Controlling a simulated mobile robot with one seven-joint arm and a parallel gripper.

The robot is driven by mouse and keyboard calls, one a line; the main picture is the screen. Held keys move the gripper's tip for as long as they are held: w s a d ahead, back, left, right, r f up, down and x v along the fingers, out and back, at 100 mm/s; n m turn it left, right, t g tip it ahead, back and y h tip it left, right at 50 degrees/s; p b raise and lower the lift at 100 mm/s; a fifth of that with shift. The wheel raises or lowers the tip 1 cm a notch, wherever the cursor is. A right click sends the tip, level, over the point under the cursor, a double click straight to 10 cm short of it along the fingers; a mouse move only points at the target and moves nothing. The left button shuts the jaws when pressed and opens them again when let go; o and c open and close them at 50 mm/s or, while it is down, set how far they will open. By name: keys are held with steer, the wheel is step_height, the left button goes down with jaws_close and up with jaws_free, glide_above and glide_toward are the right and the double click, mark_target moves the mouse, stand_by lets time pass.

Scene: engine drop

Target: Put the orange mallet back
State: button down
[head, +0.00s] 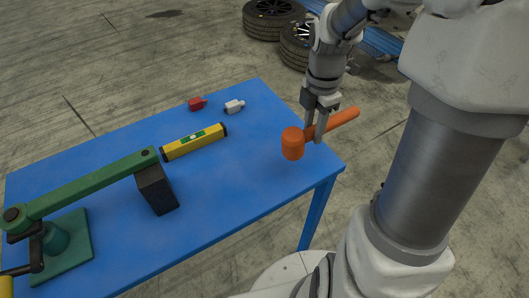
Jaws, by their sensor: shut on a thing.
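The orange mallet (293,143) is in the head view, near the right end of the blue table (245,178). Its round head is at the left, and its handle slants up to the right, past the table's edge. My gripper (315,138) points down and is shut on the mallet's handle close to the head. The mallet appears raised above the tabletop, but I cannot tell how far. Part of the handle is hidden behind the gripper fingers.
A yellow level (194,141) lies mid-table. A red part (197,103) and a white part (234,106) lie at the back. A green arm device with a black block (156,189) takes up the left. Tires (268,18) lie on the floor behind.

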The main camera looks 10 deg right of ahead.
steer(key=w+a+f, duration=0.2)
steer(key=a, duration=0.1)
steer(key=w+a+f+b, duration=0.1)
steer(key=w+a+f, duration=0.4)
steer(key=shift+w+a, duration=0.1)
steer(key=shift+a, duration=0.2)
step_height(320, 180, down, 2)
steer(key=shift+w+a+f, duration=0.1)
steer(key=shift+f, duration=0.7)
steer(key=c, duration=0.5)
jaws_free()
steer(key=shift+c, duration=0.2)
steer(key=shift+b, duration=0.3)
